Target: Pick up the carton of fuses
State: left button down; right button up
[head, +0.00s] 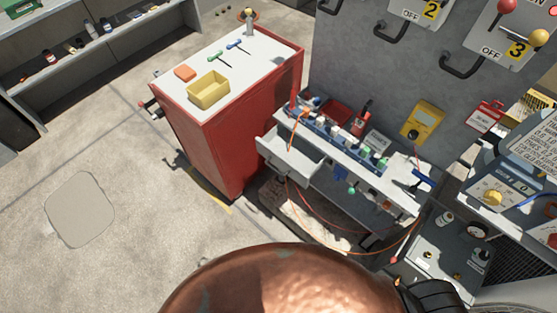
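I cannot tell for sure which thing is the carton of fuses. A small pale box with dark marks (378,139) stands at the back of the cluttered wall bench (395,190). A yellow box with dark print (541,105) sits at the right edge. Neither of my grippers shows in the head view.
Blue and green-handled tools (234,45) lie on the cabinet top. An open drawer (290,150) juts from the bench, with orange cables hanging below. A grey wall panel (350,60) with levers rises behind. A shelf unit (90,45) stands far left. The left floor is clear.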

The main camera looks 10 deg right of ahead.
aim_at(378, 143)
jog(key=u, duration=0.95)
jog(key=k, duration=0.1)
jog(key=z, duration=2.2)
